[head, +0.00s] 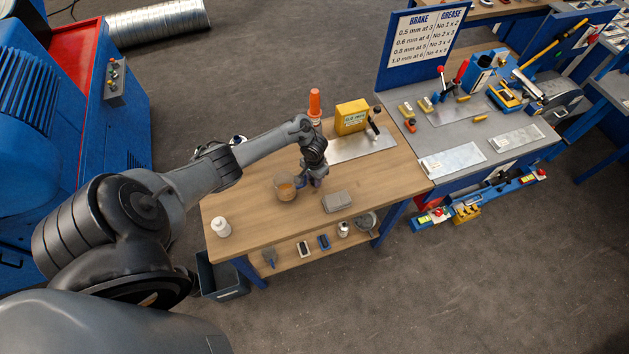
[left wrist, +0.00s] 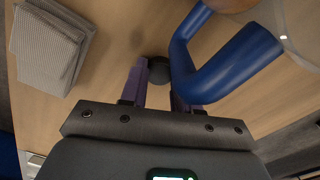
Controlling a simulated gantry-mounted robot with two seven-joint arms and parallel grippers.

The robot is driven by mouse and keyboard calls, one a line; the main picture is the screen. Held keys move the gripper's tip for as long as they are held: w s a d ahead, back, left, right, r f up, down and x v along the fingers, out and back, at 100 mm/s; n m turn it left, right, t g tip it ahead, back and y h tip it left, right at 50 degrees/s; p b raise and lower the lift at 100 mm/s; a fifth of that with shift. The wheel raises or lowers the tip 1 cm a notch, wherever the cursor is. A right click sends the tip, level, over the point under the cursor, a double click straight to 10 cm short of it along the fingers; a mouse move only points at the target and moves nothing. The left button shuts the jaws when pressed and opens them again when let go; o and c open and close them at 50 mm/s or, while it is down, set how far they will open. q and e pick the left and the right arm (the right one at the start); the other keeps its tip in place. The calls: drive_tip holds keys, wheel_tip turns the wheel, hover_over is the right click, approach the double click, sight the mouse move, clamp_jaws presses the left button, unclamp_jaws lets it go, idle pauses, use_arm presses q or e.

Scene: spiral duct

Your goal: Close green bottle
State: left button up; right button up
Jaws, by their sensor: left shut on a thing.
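I cannot make out a green bottle in either view. My left gripper (head: 316,183) is low over the wooden table, just right of a clear jug (head: 285,188) with brown contents. In the left wrist view my left gripper (left wrist: 157,82) has its purple fingers shut on a small dark round cap-like thing (left wrist: 158,68). The jug's thick blue handle (left wrist: 235,68) passes close beside the right finger and partly covers it. A small white bottle (head: 221,228) stands upright at the table's near left corner. My right gripper is in neither view.
A folded grey cloth (head: 337,201) lies right of the gripper; it also shows in the left wrist view (left wrist: 50,45). A yellow box (head: 351,117) and orange-topped item (head: 315,104) stand behind. The front left of the table (head: 255,225) is clear.

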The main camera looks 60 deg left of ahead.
use_arm(q)
drive_tip(key=shift+r, duration=0.1)
drive_tip(key=shift+r, duration=0.45)
wheel_tip(320, 180, up, 4)
drive_tip(key=shift+d+f+p, duration=0.1)
drive_tip(key=shift+f+p, duration=0.1)
drive_tip(key=shift+p, duration=0.6)
drive_tip(key=w+d+r+p, duration=0.2)
drive_tip(key=d+r, duration=0.4)
drive_tip(key=d, duration=0.5)
drive_tip(key=shift+d+r+p, duration=0.15)
drive_tip(key=shift+d+p, duration=0.05)
drive_tip(key=shift+p, duration=0.6)
drive_tip(key=shift+w, duration=0.1)
